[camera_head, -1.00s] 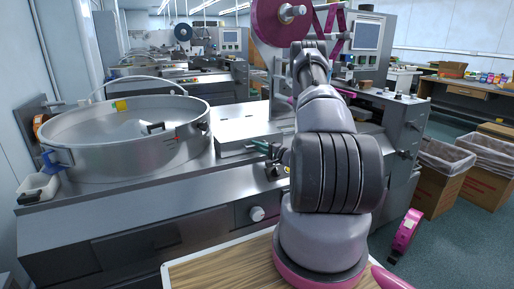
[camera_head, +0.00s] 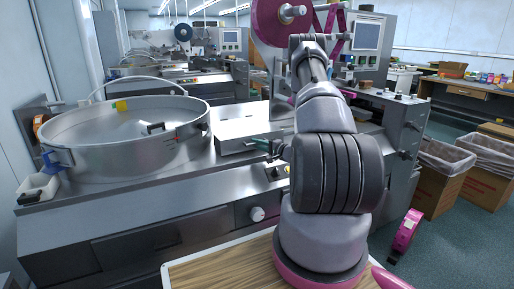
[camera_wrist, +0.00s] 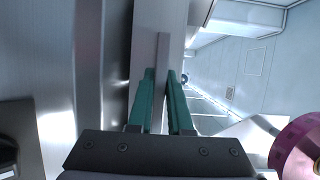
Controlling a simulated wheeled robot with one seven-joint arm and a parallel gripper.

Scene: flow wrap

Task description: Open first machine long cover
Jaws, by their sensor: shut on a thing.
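The first machine's long cover (camera_head: 240,131) is a flat, box-shaped silver metal cover on the machine bed, right of the large round pan. My gripper (camera_head: 258,144) reaches its front side from the right, mostly hidden behind my arm. In the wrist view, the two green fingers of my gripper (camera_wrist: 161,75) are close together on a narrow metal part of the cover (camera_wrist: 150,30). The exact contact is hard to see. The cover looks nearly level, and its right part is hidden by my arm.
A large round steel pan (camera_head: 125,140) stands on the left of the bed. A film reel (camera_head: 275,20) and a screen (camera_head: 367,35) are above and behind my arm. A round knob (camera_head: 257,214) is on the front panel. Cardboard bins (camera_head: 440,185) stand at right.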

